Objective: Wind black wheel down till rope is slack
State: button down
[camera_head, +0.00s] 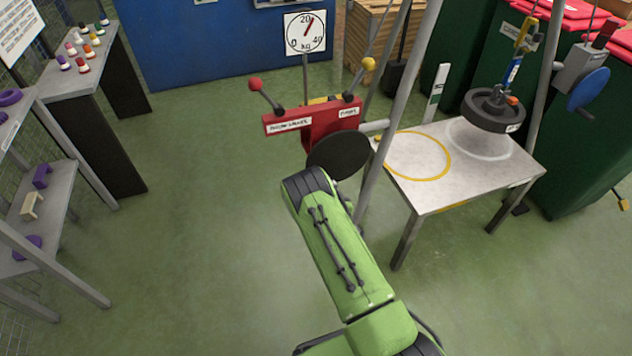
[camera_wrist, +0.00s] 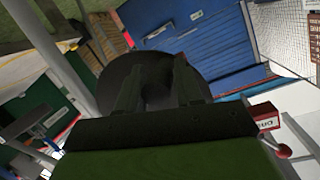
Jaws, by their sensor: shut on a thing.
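The black wheel (camera_head: 338,155) is a dark disc on the front of a red winch box (camera_head: 330,117). In the wrist view the black wheel (camera_wrist: 150,68) is straight ahead, and my gripper (camera_wrist: 158,88) has its fingers against it, shut on it; the exact grip point is dark. In the head view my green arm hides the fingers. A black weight (camera_head: 493,108) hangs under a blue and yellow hook (camera_head: 516,62) low over the table's right part; I cannot tell whether it touches. The rope above the hook barely shows, so its tension is unclear.
The red box carries a red-knobbed lever (camera_head: 262,92) and a yellow-knobbed lever (camera_head: 362,78). A kg dial (camera_head: 305,32) points a little past 20. The grey table (camera_head: 465,185) bears a yellow ring. A blue wheel (camera_head: 588,90) is at right. Grey poles stand close to my arm.

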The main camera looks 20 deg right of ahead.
jog(key=shift+s+d+f+n+h+b, duration=0.1)
jog(key=shift+d+f+n+h+b, duration=0.45)
jog(key=shift+b, duration=0.75)
jog(key=shift+d+f+n+b, duration=0.2)
jog(key=shift+d+n+b, duration=0.1)
jog(key=shift+d+n, duration=0.2)
jog(key=shift+d+f+n+b, duration=0.15)
jog(key=shift+d+n+b, duration=0.15)
jog(key=shift+d+n, duration=0.15)
jog(key=shift+d+f+n+t+h, duration=0.25)
jog(key=shift+d+n+t+h, duration=0.2)
jog(key=shift+d+n, duration=0.5)
jog(key=shift+d+n+h, duration=0.4)
jog(key=shift+d+n, duration=0.4)
jog(key=shift+n, duration=0.25)
